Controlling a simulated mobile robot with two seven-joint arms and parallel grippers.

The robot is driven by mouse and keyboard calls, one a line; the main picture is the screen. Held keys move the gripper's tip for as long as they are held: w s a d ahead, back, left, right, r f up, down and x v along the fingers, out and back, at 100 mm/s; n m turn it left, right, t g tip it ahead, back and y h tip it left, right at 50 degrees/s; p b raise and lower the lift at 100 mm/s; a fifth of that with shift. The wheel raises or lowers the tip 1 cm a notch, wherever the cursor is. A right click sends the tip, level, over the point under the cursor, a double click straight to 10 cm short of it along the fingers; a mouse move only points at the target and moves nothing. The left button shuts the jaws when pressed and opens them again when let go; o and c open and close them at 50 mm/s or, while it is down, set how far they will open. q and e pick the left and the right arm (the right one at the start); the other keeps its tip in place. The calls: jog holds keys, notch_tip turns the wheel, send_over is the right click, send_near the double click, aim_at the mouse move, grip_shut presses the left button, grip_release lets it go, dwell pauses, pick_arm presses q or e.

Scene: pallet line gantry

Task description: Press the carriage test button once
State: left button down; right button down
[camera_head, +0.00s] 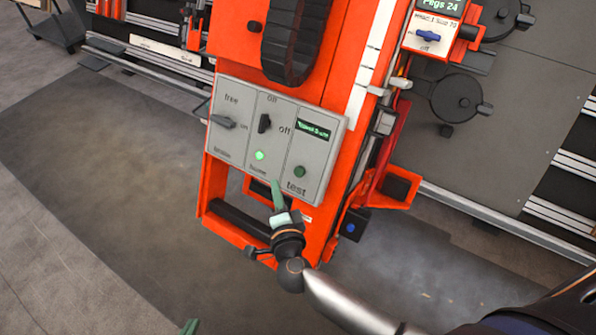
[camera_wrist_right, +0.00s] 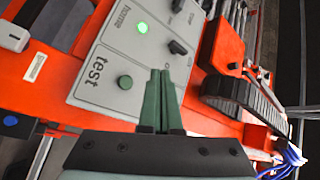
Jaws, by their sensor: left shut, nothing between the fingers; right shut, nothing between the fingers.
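The test button (camera_head: 299,171) is a small round green button above the printed word "test", at the lower right of a grey control panel (camera_head: 325,165). It also shows in the right wrist view (camera_wrist_right: 125,82), left of my fingertips. My right gripper (camera_head: 277,185) is shut and empty, its green fingers together in front of the panel's lower edge. In the right wrist view its fingertips (camera_wrist_right: 160,72) lie beside the button, not over it. Whether they touch the panel, I cannot tell. Only the green tips of my left gripper (camera_head: 190,327) show at the bottom edge; it is shut.
The panel also has a left knob (camera_head: 223,122), a middle knob (camera_head: 264,123), a lit green lamp (camera_head: 259,155) and a small display (camera_head: 313,130). It sits on an orange carriage (camera_head: 250,55) with a black cable chain (camera_head: 297,40). Bare floor lies to the left.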

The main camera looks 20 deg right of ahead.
aim_at(300, 172)
jog(key=w+d+f+b, duration=0.1)
jog(key=d, duration=0.1)
jog(key=w+d+f+b, duration=0.1)
jog(key=w+d, duration=0.1)
jog(key=w+d+f+b, duration=0.1)
jog(key=d+f+b, duration=0.1)
jog(key=shift+w+d, duration=0.1)
jog(key=shift+w, duration=0.3)
dwell(1.2)
jog(key=shift+w+d+f, duration=0.1)
dwell(0.7)
jog(key=shift+w+d+f, duration=0.15)
jog(key=shift+d, duration=0.05)
dwell(0.3)
